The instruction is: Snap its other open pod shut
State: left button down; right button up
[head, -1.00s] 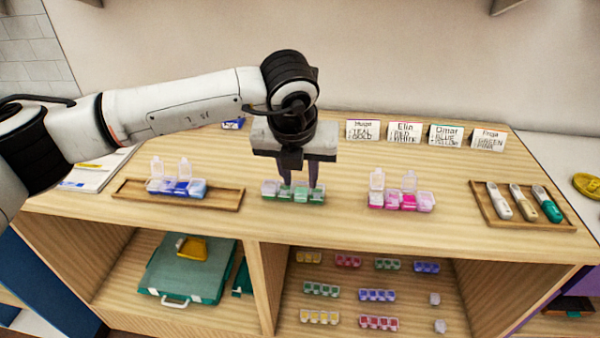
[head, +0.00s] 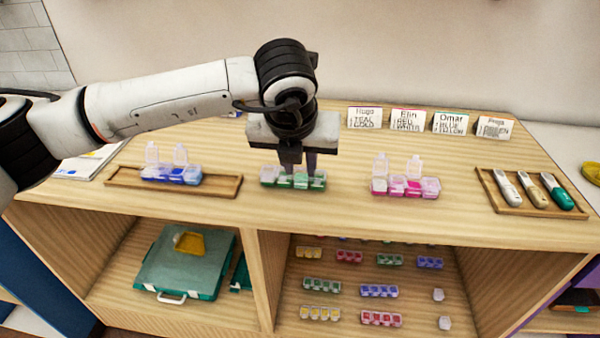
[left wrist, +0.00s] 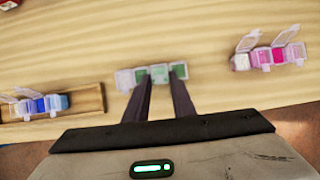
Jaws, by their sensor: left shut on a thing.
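A pod strip with green pods (head: 270,178) sits on the wooden counter, and it also shows in the left wrist view (left wrist: 124,79). No raised lid shows on it; its end pod looks pale, and the fingers partly hide the rest. My left gripper (head: 300,174) comes down over the strip with its fingers slightly apart, shut on it around a middle pod (left wrist: 160,74). A blue pod strip (head: 171,175) with two raised lids lies on a wooden tray (head: 222,187) at the left. A pink pod strip (head: 405,187) with two raised lids stands at the right. My right gripper is not in view.
Name cards (head: 407,119) stand along the back of the counter. A tray (head: 483,180) with several pen-like tools lies at the right. Shelves below hold a teal case (head: 160,262) and several more pod strips. Bare counter lies between the strips.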

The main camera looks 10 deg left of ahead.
pick_arm(q)
jog(key=shift+s, duration=0.1)
dwell(0.3)
jog(key=c, duration=1.8)
grip_release()
jog(key=b+v, duration=0.1)
jog(key=v, duration=0.9)
jog(key=shift+s+r, duration=0.1)
jog(key=shift+s, duration=0.1)
jog(key=shift+d, duration=0.1)
